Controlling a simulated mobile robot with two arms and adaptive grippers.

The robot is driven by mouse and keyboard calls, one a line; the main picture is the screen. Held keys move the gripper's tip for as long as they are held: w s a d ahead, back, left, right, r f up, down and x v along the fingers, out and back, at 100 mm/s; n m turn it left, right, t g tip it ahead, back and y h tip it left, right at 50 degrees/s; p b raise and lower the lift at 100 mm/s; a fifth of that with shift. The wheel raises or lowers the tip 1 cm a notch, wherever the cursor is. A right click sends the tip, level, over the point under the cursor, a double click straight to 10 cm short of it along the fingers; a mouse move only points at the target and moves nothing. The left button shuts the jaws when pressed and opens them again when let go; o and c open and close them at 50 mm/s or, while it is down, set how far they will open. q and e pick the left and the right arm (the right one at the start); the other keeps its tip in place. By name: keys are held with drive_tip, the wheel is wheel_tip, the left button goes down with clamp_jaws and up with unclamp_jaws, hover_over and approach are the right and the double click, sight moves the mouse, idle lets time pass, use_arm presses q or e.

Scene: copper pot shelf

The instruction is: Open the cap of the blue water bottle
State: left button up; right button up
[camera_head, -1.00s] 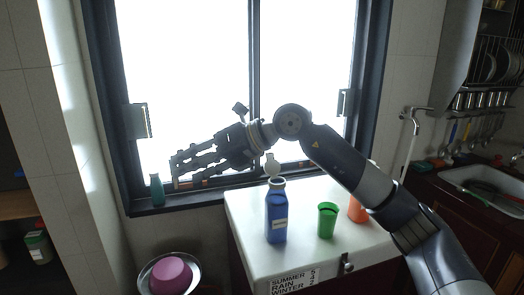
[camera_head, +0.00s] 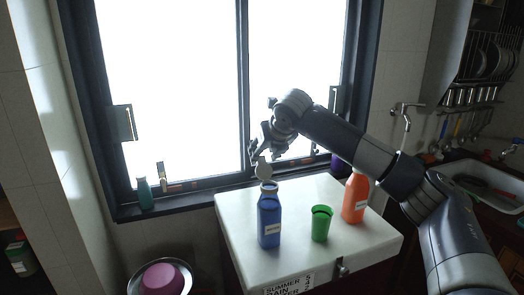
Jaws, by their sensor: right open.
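The blue water bottle (camera_head: 269,222) stands upright on the white box top (camera_head: 285,260), with a pale label on its front. Its light grey cap (camera_head: 263,169) stands up above the neck, apparently swung open to a raised position. My right gripper (camera_head: 262,145) is open just above and behind the cap, in front of the window. Its fingers point down and left and are seen partly edge-on, dark against the glare. I cannot tell whether a finger touches the cap. My left gripper is not in view.
A green cup (camera_head: 320,224) and an orange bottle (camera_head: 355,199) stand right of the blue bottle. A purple bottle (camera_head: 338,163) is partly hidden behind my arm. A teal bottle (camera_head: 144,194) stands on the sill. A pink bowl (camera_head: 162,279) sits lower left. The box's front right is clear.

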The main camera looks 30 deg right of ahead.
drive_tip(key=shift+x, duration=1.05)
clamp_jaws()
drive_tip(key=shift+f, duration=0.1)
drive_tip(key=t+b, duration=0.1)
drive_tip(key=b, duration=0.3)
drive_tip(key=s+t+b, duration=0.1)
drive_tip(key=b, duration=0.4)
drive_tip(key=shift+s+a+h, duration=0.3)
drive_tip(key=shift+s+t+b, duration=0.1)
drive_tip(key=shift+t+b, duration=0.2)
drive_tip(key=shift+b, duration=0.25)
drive_tip(key=shift+s+r, duration=0.1)
drive_tip(key=shift+r, duration=0.15)
